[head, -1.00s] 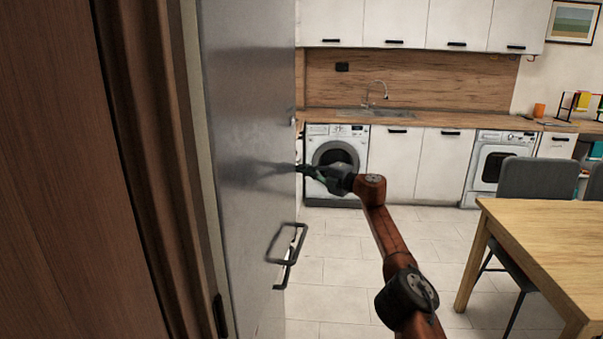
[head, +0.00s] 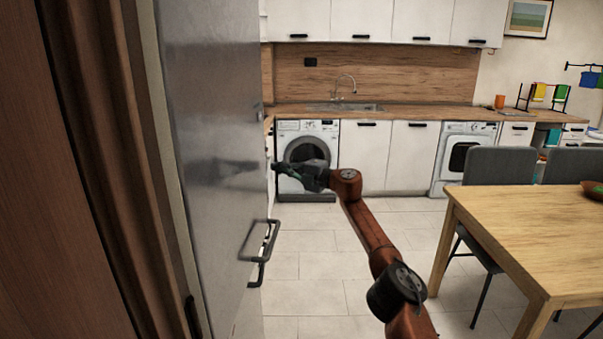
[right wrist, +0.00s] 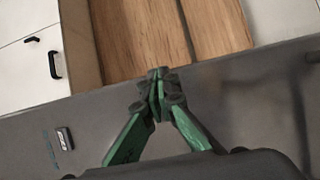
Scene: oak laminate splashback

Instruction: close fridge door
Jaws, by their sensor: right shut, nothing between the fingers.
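The fridge door (head: 212,120) is a tall grey metal panel at the left of the head view, seen at a steep angle. Its dark bar handle (head: 262,250) sits low near its right edge. How far the door stands open I cannot tell. My right gripper (head: 276,167) is shut and empty, its tips close to the door's right edge above the handle; contact is unclear. In the right wrist view its green fingers (right wrist: 157,78) are together, over a grey panel (right wrist: 35,135) with a small label, likely the door. My left gripper is out of view.
A brown wood panel (head: 50,200) fills the far left. A wooden table (head: 540,230) with grey chairs (head: 500,166) stands at the right. A washing machine (head: 307,150) and white cabinets line the back. Tiled floor (head: 320,270) is free between door and table.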

